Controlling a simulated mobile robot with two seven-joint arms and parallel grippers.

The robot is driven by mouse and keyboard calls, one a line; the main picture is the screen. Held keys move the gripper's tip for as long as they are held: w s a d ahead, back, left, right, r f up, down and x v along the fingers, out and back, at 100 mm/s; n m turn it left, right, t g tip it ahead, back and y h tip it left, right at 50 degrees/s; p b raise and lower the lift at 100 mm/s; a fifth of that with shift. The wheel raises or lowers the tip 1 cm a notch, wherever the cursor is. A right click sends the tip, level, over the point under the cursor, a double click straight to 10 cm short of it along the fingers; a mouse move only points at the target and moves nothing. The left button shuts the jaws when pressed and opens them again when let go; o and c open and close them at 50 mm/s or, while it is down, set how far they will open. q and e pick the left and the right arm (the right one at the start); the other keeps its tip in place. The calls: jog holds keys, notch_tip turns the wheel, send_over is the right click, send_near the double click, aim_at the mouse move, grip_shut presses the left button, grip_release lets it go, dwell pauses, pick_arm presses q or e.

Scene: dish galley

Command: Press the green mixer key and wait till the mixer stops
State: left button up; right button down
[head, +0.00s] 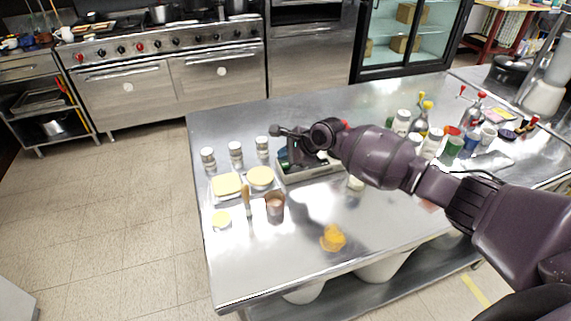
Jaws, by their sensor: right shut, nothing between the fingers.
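My right arm reaches in from the right across the steel table. My right gripper (289,163) is shut and empty, low over a shallow pale tray (315,176) near the table's middle. My arm and hand cover part of that tray. A small green patch shows beside the fingers, but I cannot tell what it is. A pale appliance (545,93) at the far right edge may be the mixer. I cannot make out a green key on it. My left gripper is not in view.
Shakers (235,150), yellow slabs on a board (227,184), a brown cup (275,204) and an orange heap (333,238) are on the table (270,265). Several bottles and jars (402,120) crowd its right side.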

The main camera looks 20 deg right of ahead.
dwell(0.8)
jog(key=shift+f, duration=0.1)
jog(key=shift+f, duration=0.25)
dwell(0.4)
jog(key=shift+f, duration=0.35)
dwell(0.4)
jog(key=shift+f, duration=0.2)
dwell(0.5)
